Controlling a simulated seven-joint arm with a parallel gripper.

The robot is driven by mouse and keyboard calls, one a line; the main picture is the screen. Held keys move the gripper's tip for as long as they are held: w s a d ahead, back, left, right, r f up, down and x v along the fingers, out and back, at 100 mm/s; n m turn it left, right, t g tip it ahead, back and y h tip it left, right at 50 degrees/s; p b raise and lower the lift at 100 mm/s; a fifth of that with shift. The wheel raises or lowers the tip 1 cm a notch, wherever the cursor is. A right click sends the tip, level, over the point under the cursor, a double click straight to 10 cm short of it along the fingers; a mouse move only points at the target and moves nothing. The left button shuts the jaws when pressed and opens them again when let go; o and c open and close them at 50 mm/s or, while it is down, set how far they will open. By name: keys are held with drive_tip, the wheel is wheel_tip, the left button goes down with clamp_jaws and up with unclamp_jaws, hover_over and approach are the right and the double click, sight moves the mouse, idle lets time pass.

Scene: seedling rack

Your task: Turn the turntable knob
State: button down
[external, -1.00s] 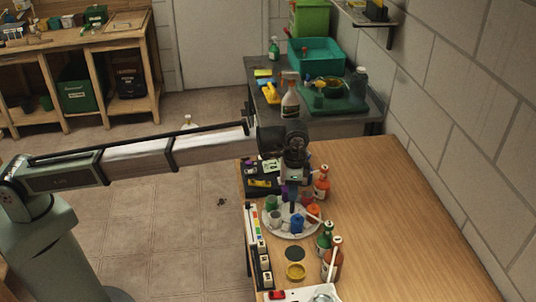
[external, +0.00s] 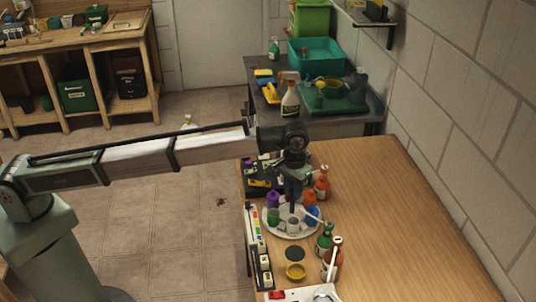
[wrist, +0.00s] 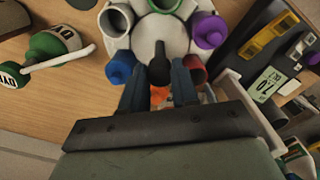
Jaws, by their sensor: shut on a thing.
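The turntable is a round white disc (external: 277,232) on the wooden table, with several coloured cups around its rim. A black knob (wrist: 159,64) stands up at its centre in the wrist view. My gripper (wrist: 159,80) is shut on the knob, with a finger on each side; in the external view my gripper (external: 292,205) reaches down over the disc's middle and hides most of the knob. A white cup (external: 293,224) is at the front, a green cup (external: 273,216) and a purple cup (external: 272,199) at the left, and a blue cup (external: 312,215) at the right.
An orange bottle (external: 322,186), a green bottle (external: 325,241) and a brown bottle (external: 331,264) stand close to the turntable's right side. A narrow rack (external: 254,235) lines the left table edge. The table's right part (external: 405,230) is clear.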

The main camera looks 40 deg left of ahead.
drive_tip(key=shift+n, duration=0.7)
drive_tip(key=c, duration=0.8)
unclamp_jaws()
drive_tip(key=shift+c, duration=0.2)
wheel_tip(320, 180, up, 14)
drive_tip(key=shift+w+a+f, duration=0.1)
